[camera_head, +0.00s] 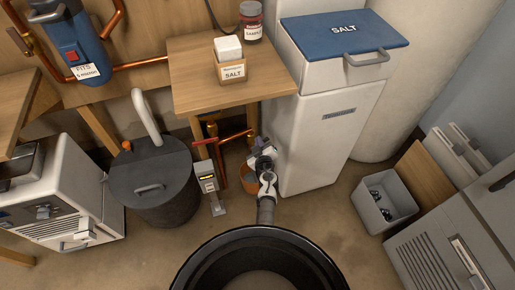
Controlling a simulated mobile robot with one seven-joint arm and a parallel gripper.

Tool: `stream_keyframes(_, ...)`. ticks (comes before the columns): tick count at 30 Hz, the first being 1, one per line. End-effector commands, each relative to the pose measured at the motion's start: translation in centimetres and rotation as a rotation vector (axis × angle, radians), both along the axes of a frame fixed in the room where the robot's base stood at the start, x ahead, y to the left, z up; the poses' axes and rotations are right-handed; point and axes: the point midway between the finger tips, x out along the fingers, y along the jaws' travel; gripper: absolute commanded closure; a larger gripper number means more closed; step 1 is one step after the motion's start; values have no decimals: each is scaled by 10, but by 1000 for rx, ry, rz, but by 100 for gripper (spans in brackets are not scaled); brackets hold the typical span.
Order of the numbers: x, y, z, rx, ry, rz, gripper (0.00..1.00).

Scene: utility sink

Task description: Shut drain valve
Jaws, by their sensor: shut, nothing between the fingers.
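Copper pipework (214,150) runs down below the small wooden table. A red bar (236,137), possibly the drain valve's lever, crosses it roughly level, just left of my gripper; I cannot tell for certain that it is the valve. My gripper (257,147) is at the far end of my white and grey arm, below the table's front edge and beside the white softener cabinet. It is shut and empty. Its fingertips are small and partly lost against the pipes, so I cannot tell whether they touch the bar. An orange-brown pot (249,180) sits behind my arm, partly hidden.
The white cabinet (318,140) with a blue salt lid (345,30) stands close on the right. A small meter on a stand (208,184) and a dark lidded drum (155,190) stand left. A grey bin (385,203) is at right. Floor (325,215) is clear between cabinet and bin.

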Motion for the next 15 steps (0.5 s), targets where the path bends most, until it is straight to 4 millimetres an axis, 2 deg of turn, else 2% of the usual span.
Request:
stream_keyframes(1, 2, -4, -8, -1, -2, -2, 100)
stream_keyframes(4, 3, -7, -12, -1, -2, -1, 100)
stream_keyframes(15, 3, -10, -14, -1, -2, 0, 100)
